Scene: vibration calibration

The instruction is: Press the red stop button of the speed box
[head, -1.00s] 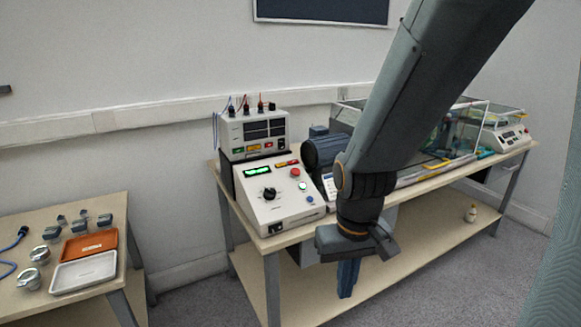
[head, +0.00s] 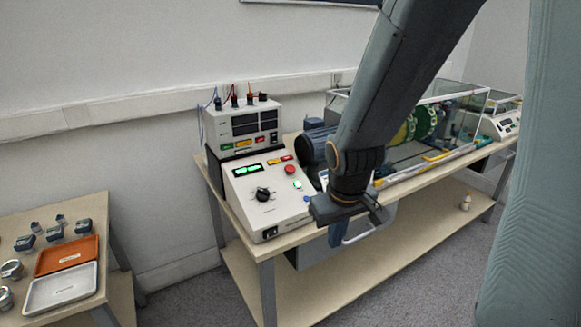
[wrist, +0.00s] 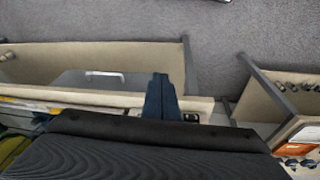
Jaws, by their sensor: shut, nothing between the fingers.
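The speed box (head: 255,212) is a white sloped console at the left front of the bench, with a black knob and a lit green display. Its red stop button (head: 290,169) is round and sits at the upper right of the panel, above a lit green button (head: 297,184). My gripper (head: 337,240) is shut and empty, pointing down in front of the bench edge, right of and lower in the picture than the red button, and apart from it. The shut fingers also show in the wrist view (wrist: 161,98); the red button does not show there.
A meter unit (head: 245,126) with cable plugs stands behind the speed box. A clear guarded rig (head: 425,125) fills the bench to the right. A side table with an orange tray (head: 68,255) and a white tray (head: 62,288) is at left. Floor shows between the tables.

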